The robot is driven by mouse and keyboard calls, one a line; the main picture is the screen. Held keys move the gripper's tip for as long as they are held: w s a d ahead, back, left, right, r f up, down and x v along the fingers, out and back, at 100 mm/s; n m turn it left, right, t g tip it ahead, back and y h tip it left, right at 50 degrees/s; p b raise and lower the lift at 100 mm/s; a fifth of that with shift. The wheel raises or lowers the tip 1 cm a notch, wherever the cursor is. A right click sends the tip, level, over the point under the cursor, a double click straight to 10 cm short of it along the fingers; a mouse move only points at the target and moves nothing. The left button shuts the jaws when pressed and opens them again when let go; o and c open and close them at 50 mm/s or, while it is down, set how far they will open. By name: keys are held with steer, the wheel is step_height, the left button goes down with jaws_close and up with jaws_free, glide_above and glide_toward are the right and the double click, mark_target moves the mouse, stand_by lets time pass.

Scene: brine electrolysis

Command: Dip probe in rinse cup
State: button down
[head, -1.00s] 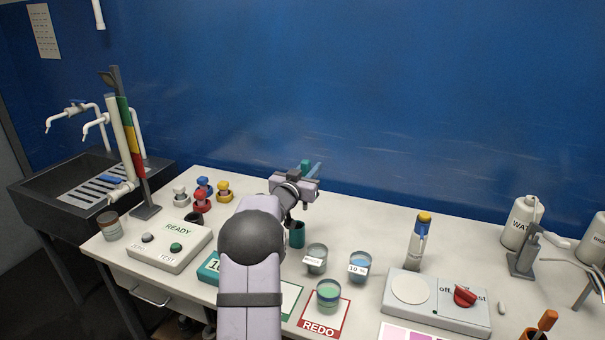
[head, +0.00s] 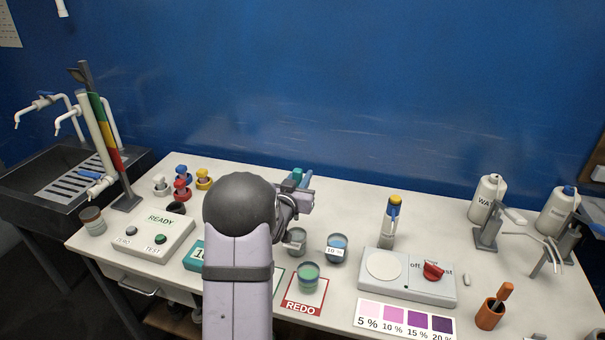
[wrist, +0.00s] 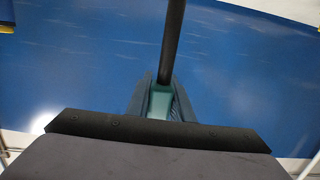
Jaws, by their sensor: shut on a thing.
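My gripper (head: 298,180) is shut on the probe, whose teal handle (head: 296,175) shows at the jaws. In the wrist view the teal handle (wrist: 160,102) sits between the two fingers (wrist: 160,98), and a dark rod (wrist: 173,40) runs up from it. A grey cup (head: 297,243), which seems to be the rinse cup, stands on the table below and in front of my gripper. Its label is hidden by my arm. The probe's lower end is hidden, so I cannot tell whether it is over or in the cup.
A blue-liquid cup (head: 337,252) marked 10 % stands just right of the grey cup. A green-liquid cup (head: 308,278) sits on the REDO card (head: 304,305). A white stirrer plate (head: 405,280) and a capped bottle (head: 390,225) stand further right.

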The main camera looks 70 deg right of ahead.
steer(key=shift+f, duration=0.15)
step_height(320, 180, down, 12)
steer(key=b, duration=0.9)
steer(key=shift+a+b, duration=0.15)
steer(key=shift+b, duration=0.25)
stand_by(3.6)
step_height(320, 180, up, 11)
steer(key=p, duration=0.7)
stand_by(0.3)
